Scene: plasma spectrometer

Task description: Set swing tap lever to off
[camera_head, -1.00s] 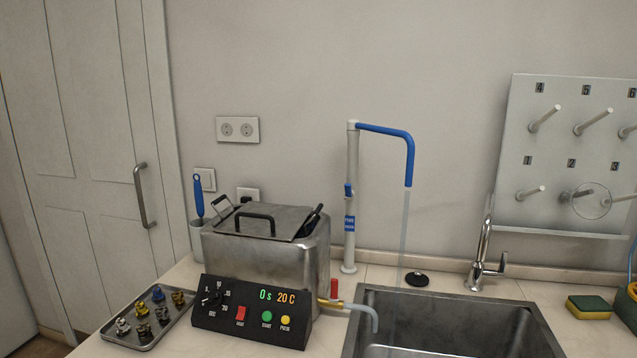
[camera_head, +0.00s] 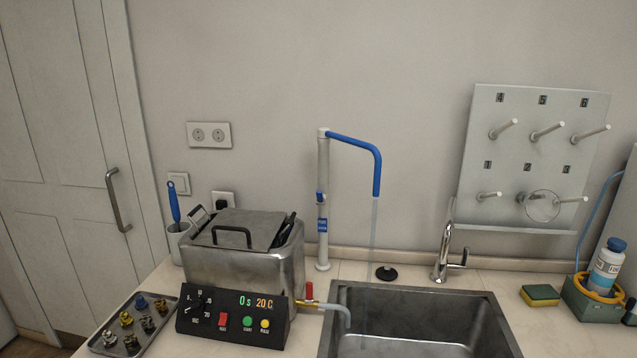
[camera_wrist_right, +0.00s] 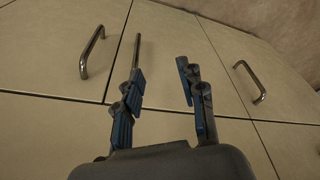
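The swing tap (camera_head: 324,235) is a white upright column with a blue bent spout (camera_head: 362,145) at its top. It stands on the counter behind the left part of the sink. A thin pale stream of water (camera_head: 373,230) falls from the spout. A small blue lever (camera_head: 320,197) sits on the column above a blue label. My right gripper (camera_wrist_right: 160,70) is open and empty in the right wrist view, in front of pale cabinet doors. Neither gripper shows in the head view.
A steel bath (camera_head: 245,262) with a control panel stands left of the tap, its red-handled drain valve (camera_head: 309,291) near the column. The sink (camera_head: 420,310), a chrome faucet (camera_head: 444,255), a sponge (camera_head: 540,295) and a bottle (camera_head: 607,265) are to the right. A pegboard (camera_head: 535,155) hangs behind.

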